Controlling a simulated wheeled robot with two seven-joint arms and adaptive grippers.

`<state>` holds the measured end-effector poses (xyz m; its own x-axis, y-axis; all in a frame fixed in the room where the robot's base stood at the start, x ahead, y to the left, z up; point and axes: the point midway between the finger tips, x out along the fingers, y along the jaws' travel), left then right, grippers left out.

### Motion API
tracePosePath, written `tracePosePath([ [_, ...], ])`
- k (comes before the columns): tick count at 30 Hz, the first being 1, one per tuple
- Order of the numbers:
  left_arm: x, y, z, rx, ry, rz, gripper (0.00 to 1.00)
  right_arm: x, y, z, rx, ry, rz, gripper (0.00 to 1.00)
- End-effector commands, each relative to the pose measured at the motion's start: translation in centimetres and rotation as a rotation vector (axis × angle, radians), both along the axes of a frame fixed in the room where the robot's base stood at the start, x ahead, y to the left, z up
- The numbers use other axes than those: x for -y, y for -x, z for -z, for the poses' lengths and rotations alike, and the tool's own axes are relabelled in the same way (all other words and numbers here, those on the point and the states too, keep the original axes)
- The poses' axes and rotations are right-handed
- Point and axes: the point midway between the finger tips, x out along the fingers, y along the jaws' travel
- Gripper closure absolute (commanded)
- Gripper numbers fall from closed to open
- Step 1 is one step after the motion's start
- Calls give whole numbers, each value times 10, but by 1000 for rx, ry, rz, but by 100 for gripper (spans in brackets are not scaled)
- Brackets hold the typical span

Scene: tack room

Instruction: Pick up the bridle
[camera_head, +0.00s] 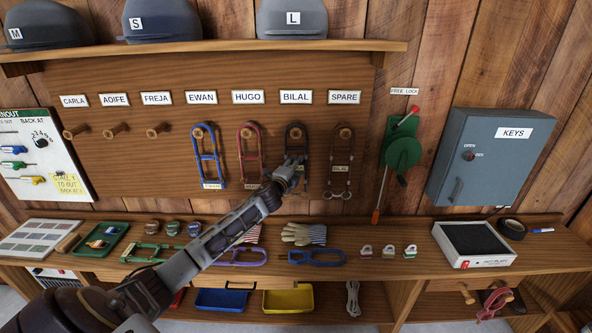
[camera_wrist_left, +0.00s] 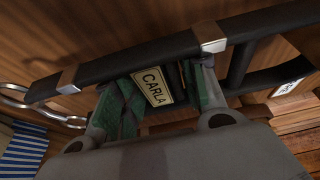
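Bridles hang from pegs on the wall board. A blue bridle (camera_head: 197,158) hangs under EWAN, a red one (camera_head: 243,157) under HUGO, a black one (camera_head: 287,145) under BILAL and a dark brown one (camera_head: 331,168) under SPARE. My left gripper (camera_head: 293,168) is at the lower part of the black bridle and partly hides it. In the left wrist view, the black bridle's strap (camera_wrist_left: 130,62) crosses in front of the green-padded fingers. Its CARLA tag (camera_wrist_left: 152,87) sits between them. The fingers stand apart; any contact is unclear. My right gripper is out of view.
The wooden bench (camera_head: 405,268) below holds gloves (camera_head: 303,234), padlocks and a hot plate (camera_head: 474,243). Helmets line the top shelf.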

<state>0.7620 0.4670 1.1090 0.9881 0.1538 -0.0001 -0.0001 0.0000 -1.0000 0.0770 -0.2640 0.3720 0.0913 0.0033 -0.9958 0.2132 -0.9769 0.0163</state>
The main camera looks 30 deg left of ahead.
Motion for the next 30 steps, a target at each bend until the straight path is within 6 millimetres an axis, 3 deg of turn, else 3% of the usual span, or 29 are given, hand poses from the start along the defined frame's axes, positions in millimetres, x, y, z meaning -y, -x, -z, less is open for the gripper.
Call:
tracePosePath([
  [1, 0, 0, 0, 0, 0, 0, 69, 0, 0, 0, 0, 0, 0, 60],
  [9, 0, 0, 0, 0, 0, 0, 100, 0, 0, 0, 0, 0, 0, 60],
  [22, 0, 0, -4, 3, -1, 1, 100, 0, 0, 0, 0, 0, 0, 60],
  [30, 0, 0, -19, 6, -3, 1, 100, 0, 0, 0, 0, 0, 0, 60],
])
